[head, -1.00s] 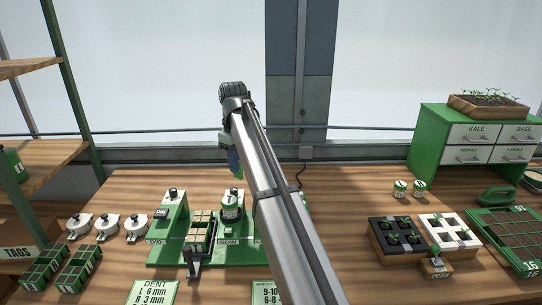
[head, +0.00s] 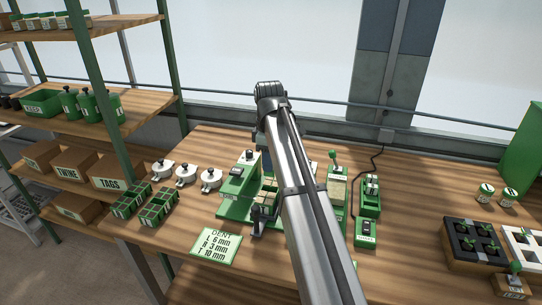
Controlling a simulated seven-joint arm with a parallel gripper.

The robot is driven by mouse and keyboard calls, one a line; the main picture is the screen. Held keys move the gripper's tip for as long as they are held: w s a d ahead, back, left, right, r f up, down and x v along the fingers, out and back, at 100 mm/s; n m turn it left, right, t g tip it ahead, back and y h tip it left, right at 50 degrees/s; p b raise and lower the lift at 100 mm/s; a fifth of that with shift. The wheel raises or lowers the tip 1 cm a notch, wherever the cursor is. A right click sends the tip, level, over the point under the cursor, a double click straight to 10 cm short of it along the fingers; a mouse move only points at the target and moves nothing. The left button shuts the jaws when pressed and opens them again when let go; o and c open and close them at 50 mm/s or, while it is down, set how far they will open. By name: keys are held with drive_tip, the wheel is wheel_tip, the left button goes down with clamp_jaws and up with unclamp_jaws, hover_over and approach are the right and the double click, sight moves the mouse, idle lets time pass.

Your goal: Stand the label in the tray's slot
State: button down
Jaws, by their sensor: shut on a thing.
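My gripper (head: 264,158) hangs beyond my raised forearm, mostly behind it, over the green seeder (head: 235,202) on the bench. Only a dark and bluish part of it shows. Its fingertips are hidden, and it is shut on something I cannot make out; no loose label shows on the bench. A small tray with brown soil cells (head: 267,196) sits in the seeder, below my gripper and partly behind my arm. Its slot cannot be made out.
A dent card (head: 216,247) lies in front of the seeder. White lidded pots (head: 186,173) and green cell trays (head: 160,207) stand to its left. A shelf post (head: 97,95) rises further left.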

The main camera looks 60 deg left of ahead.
sight(270, 176)
drive_tip(key=shift+f, duration=3.85)
drive_tip(key=c, duration=0.8)
unclamp_jaws()
drive_tip(key=shift+c, duration=0.2)
drive_tip(key=shift+o, duration=0.3)
drive_tip(key=o, duration=0.4)
drive_tip(key=shift+r, duration=4.45)
